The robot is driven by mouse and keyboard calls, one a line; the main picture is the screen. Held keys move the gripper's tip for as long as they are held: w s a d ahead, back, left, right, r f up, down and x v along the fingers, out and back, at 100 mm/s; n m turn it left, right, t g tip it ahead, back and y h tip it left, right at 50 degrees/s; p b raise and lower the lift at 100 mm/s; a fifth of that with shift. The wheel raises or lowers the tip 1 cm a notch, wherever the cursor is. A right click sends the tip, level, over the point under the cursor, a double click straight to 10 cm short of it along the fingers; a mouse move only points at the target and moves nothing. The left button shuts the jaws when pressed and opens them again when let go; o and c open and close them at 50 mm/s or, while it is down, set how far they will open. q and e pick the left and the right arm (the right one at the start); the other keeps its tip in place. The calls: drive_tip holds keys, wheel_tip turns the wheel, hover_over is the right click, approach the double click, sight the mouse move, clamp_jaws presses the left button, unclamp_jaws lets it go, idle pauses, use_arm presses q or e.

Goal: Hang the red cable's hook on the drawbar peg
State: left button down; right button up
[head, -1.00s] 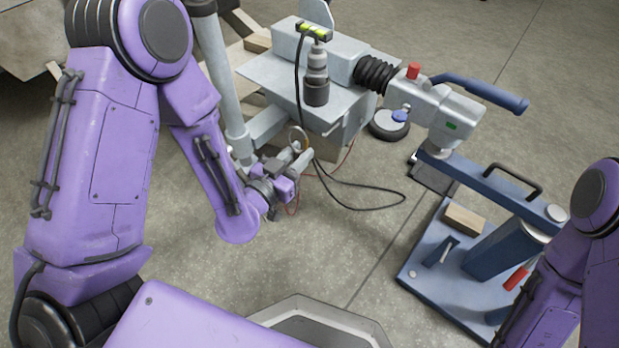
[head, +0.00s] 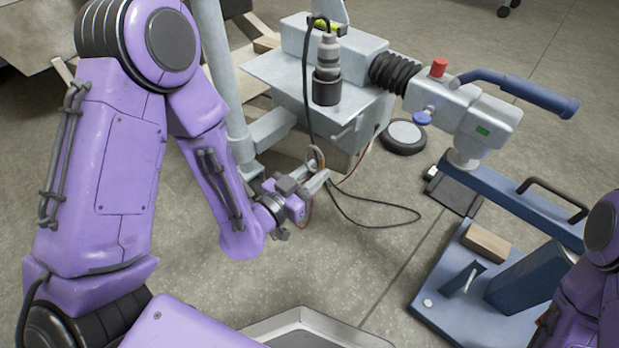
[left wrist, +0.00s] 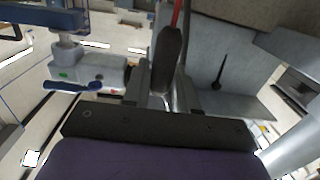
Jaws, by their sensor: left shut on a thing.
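My left gripper (head: 322,178) is shut, low beside the drawbar's grey box (head: 340,140). In the left wrist view a dark hook body (left wrist: 171,62) with the red cable (left wrist: 176,14) at its end sits between the fingers. The red cable also shows as a thin line beside the box in the head view (head: 357,166). A ring (head: 315,157) stands just above the fingertips; I cannot tell whether it belongs to the hook. A dark pointed shape (left wrist: 219,74) shows on a grey plate in the left wrist view; I cannot tell whether it is the peg. My right gripper is out of view.
A grey plug (head: 327,75) stands on the plate, and its black cable (head: 385,224) loops low beside my left gripper. The coupling's blue handle (head: 520,92) reaches right. A blue stand (head: 450,300) with a wooden block (head: 487,242) fills the lower right.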

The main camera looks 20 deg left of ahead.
use_arm(q)
drive_tip(key=shift+w+d+p, duration=0.1)
drive_tip(key=shift+w+p, duration=0.2)
drive_tip(key=shift+w, duration=0.05)
drive_tip(key=shift+w+d, duration=0.2)
drive_tip(key=shift+w, duration=0.35)
drive_tip(key=f+x, duration=0.1)
drive_tip(key=x, duration=0.5)
drive_tip(key=shift+d+f, duration=0.2)
drive_tip(key=shift+f, duration=0.05)
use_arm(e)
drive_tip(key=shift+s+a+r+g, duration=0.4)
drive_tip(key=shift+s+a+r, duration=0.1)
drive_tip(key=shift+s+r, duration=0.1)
use_arm(q)
drive_tip(key=shift+w, duration=0.1)
drive_tip(key=c, duration=0.8)
unclamp_jaws()
